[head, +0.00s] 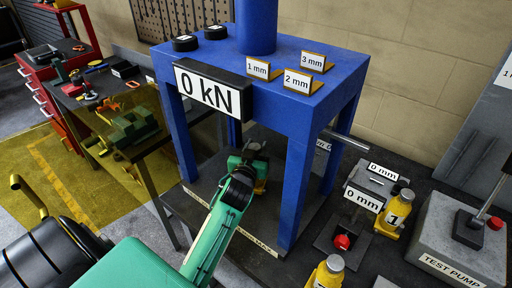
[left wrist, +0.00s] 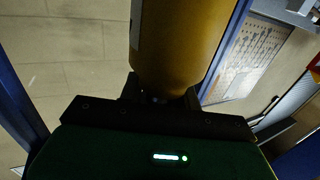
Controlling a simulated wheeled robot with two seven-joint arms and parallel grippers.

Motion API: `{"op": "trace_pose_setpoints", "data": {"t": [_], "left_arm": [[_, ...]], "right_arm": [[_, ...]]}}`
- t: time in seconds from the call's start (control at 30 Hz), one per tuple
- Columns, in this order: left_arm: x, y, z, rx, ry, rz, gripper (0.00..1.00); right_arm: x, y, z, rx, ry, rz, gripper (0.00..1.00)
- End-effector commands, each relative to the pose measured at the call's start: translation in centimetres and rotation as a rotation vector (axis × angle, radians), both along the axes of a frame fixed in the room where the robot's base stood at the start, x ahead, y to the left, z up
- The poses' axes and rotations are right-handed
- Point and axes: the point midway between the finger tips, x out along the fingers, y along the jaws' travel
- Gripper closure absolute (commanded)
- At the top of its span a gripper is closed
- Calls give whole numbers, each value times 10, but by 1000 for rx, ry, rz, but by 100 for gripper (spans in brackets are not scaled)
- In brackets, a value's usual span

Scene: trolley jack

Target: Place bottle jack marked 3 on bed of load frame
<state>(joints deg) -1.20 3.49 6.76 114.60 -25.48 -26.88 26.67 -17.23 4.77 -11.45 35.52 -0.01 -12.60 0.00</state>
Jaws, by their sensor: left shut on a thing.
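The blue load frame (head: 299,135) stands on the bench, with its dark bed (head: 270,222) low between the legs. My left arm reaches in through the front of the frame. My left gripper (head: 257,176) is shut on a yellow bottle jack (left wrist: 175,45), which fills the top middle of the left wrist view. In the head view only a small yellow part of it shows by the gripper, low over the bed. Its number is hidden, and I cannot tell whether its base touches the bed. My right gripper is out of view.
Yellow jack 1 (head: 393,214) and another yellow jack (head: 327,272) stand right of the frame, near 0 mm signs (head: 363,199) and a red knob (head: 342,241). The test pump (head: 462,250) is at far right. The frame's blue legs flank my arm closely.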

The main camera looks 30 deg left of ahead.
Motion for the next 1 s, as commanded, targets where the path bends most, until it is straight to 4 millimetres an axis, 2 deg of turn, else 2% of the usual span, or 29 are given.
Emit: {"op": "trace_pose_setpoints", "data": {"t": [0.03,0.57,0.6,0.7,0.73,0.93,1.0], "left_arm": [[0,0,5,3,-13,-1,100],[0,0,-3,3,-13,-1,100],[0,0,-3,3,-13,-1,65],[0,0,-3,2,-11,-1,45],[0,0,-4,2,-10,-1,41],[0,0,-6,1,-5,-1,41],[-1,0,-14,-3,10,1,41]], "right_arm": [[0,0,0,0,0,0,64],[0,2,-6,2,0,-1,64],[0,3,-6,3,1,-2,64],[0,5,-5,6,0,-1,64],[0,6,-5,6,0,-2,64],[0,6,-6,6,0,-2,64],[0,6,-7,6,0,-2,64]]}}
